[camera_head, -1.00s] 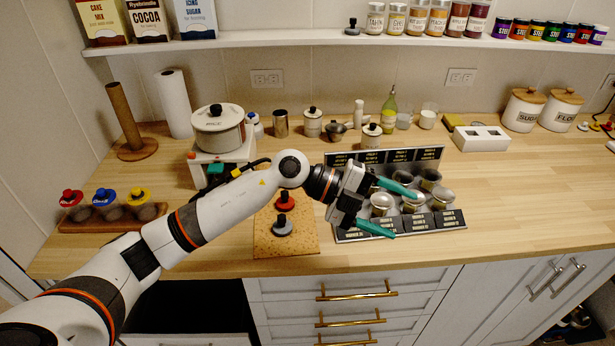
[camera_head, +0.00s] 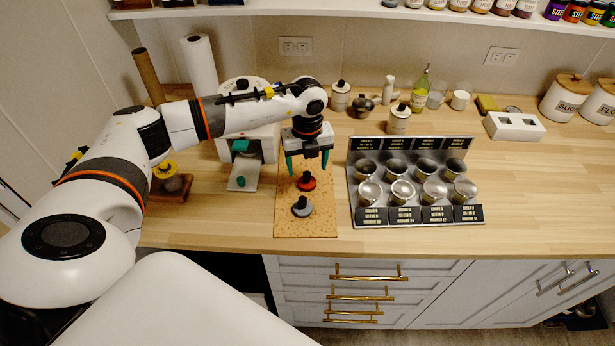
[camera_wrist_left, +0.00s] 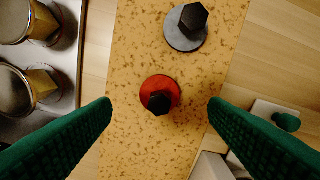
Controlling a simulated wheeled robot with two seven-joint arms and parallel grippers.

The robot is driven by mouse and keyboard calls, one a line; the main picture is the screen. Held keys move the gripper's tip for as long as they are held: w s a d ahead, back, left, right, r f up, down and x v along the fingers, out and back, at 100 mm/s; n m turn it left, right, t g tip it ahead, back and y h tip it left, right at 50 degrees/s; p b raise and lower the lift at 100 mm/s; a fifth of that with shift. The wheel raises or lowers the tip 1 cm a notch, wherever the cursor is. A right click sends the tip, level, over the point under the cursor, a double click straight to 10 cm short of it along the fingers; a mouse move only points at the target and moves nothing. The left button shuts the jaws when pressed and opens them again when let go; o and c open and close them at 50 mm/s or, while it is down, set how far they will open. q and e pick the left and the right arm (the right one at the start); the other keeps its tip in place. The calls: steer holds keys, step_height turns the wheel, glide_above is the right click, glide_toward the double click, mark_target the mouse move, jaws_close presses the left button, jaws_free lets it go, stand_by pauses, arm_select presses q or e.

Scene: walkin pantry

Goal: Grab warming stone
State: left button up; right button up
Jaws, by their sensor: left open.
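A red disc with a black knob (camera_head: 307,182) lies on a speckled tan board (camera_head: 290,222) on the counter. A grey disc with a black knob (camera_head: 301,207) lies on the board in front of it. I cannot tell which of these is the warming stone. My left gripper (camera_head: 307,168) points down over the back of the board, open and empty. In the left wrist view the red disc (camera_wrist_left: 160,92) sits between the two green fingers, touching neither, and the grey disc (camera_wrist_left: 186,27) is farther up. My right gripper is out of view.
A rack of metal cups (camera_head: 357,218) stands right of the board. A white appliance with a small tray (camera_head: 244,172) stands to its left. Jars, a bottle and a white holder (camera_head: 515,127) line the back. The counter right of the rack is clear.

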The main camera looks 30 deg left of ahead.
mark_target(307, 173)
arm_select(q)
steer(key=shift+f+p, duration=0.6)
steer(key=shift+f, duration=0.05)
step_height(307, 173, down, 4)
steer(key=shift+w+a+r+p, duration=0.1)
steer(key=shift+r+p, duration=0.15)
steer(key=shift+p, duration=0.4)
steer(key=shift+f, duration=0.3)
steer(key=c, duration=1.1)
steer(key=shift+r, duration=0.1)
